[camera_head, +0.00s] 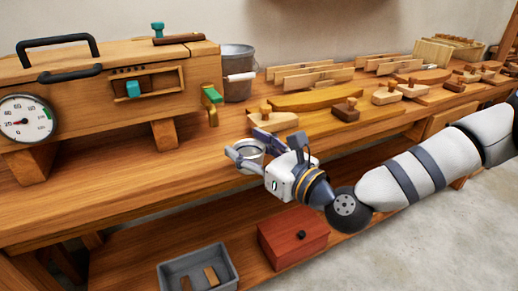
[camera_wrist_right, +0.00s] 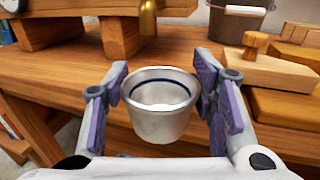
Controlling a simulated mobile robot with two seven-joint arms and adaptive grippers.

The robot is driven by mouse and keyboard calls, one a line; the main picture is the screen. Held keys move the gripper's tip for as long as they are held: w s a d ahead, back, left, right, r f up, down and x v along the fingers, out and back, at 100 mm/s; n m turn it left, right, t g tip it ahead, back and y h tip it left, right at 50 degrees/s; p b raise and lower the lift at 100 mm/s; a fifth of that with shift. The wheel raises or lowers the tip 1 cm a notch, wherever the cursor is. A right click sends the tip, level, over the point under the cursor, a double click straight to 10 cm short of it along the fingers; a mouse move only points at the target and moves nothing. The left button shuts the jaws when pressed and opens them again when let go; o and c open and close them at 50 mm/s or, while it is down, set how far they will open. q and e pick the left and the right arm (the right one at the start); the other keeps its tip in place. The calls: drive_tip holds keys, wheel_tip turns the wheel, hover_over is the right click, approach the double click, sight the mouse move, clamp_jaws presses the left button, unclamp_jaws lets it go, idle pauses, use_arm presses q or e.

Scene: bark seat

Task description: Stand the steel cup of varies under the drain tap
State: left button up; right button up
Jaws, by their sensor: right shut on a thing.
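The steel cup (camera_head: 249,149) is a small open metal cup. My right gripper (camera_head: 254,150) is shut on it and holds it upright near the bench's front edge. In the right wrist view, the cup (camera_wrist_right: 160,104) sits between the two purple finger pads, with a dark line inside its rim. The drain tap (camera_head: 212,95) has a green handle and a brass spout on the right end of the wooden box. In the right wrist view the brass spout (camera_wrist_right: 148,17) shows beyond the cup, at the top. The cup is apart from the tap, nearer my gripper. My left gripper is out of view.
The wooden box (camera_head: 110,105) with a dial gauge (camera_head: 25,119) stands on legs on the bench (camera_head: 120,193). A grey bucket (camera_head: 236,75) is behind the tap. Wooden boards and planes fill the right. A red box (camera_head: 292,236) and grey tray (camera_head: 197,270) are below.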

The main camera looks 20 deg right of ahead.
drive_tip(key=b+x, duration=0.1)
drive_tip(key=x, duration=0.1)
drive_tip(key=a+x, duration=0.1)
drive_tip(key=x, duration=0.2)
drive_tip(key=b+x, duration=0.1)
drive_tip(key=x, duration=0.2)
drive_tip(key=shift+s+a+f+b, duration=0.1)
drive_tip(key=shift+a+f+b, duration=0.2)
drive_tip(key=shift+f, duration=0.05)
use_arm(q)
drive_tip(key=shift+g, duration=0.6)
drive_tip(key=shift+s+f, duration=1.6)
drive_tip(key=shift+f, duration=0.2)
use_arm(e)
drive_tip(key=shift+w+a+r, duration=0.2)
drive_tip(key=shift+w+a, duration=0.05)
drive_tip(key=shift+w, duration=0.25)
use_arm(q)
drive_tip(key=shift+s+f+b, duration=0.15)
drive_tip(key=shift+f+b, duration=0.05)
drive_tip(key=shift+b, duration=0.15)
use_arm(e)
drive_tip(key=shift+f, duration=0.3)
drive_tip(key=o, duration=1.3)
drive_tip(key=shift+s, duration=0.1)
